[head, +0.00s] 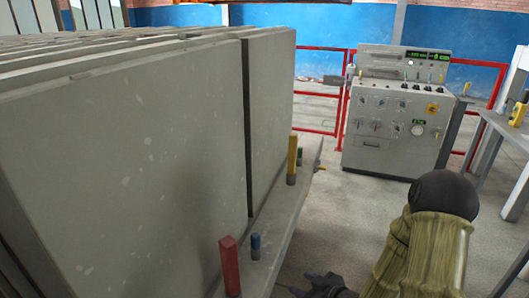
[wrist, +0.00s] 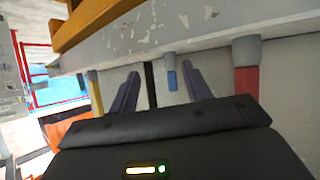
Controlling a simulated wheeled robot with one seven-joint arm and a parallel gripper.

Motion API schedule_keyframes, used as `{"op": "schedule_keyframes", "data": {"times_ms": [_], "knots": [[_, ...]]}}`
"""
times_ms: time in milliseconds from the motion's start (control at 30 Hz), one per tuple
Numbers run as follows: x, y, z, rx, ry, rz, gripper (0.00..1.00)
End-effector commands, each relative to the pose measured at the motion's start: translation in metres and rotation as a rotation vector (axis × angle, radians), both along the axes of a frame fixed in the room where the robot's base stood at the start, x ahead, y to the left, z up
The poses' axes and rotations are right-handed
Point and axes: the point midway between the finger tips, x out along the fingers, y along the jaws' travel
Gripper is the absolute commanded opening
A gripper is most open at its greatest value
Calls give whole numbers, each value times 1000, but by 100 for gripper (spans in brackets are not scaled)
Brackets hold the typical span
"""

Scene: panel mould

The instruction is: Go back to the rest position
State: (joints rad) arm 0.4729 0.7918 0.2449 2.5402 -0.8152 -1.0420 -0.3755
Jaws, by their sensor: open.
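My gripper (head: 322,288) shows only in part at the bottom edge of the head view, beside the ledge of the mould. The picture there appears turned over. A short blue peg (head: 255,246) stands on the ledge and shows in the wrist view (wrist: 172,79) between the fingertips but beyond them. A red peg (head: 230,266) and a yellow peg (head: 292,158) stand on either side of it. My arm covers the lower right of the head view.
Large grey mould panels (head: 130,160) fill the left. The ledge (head: 268,262) juts out along their foot. A control cabinet (head: 397,115) stands at the back, with red railings (head: 318,112) beside it. A grey table (head: 500,125) stands at the right. Bare floor lies between.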

Motion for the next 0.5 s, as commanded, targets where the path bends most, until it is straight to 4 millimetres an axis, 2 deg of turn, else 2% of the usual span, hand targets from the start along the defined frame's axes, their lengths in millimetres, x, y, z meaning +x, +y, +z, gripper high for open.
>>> {"op": "schedule_keyframes", "data": {"times_ms": [33, 267, 500], "knots": [[1, -5, 12, -64, 44, -16, 48], [-10, -36, 45, -269, 273, -188, 48], [-45, -56, 103, -343, 494, -429, 48]]}}
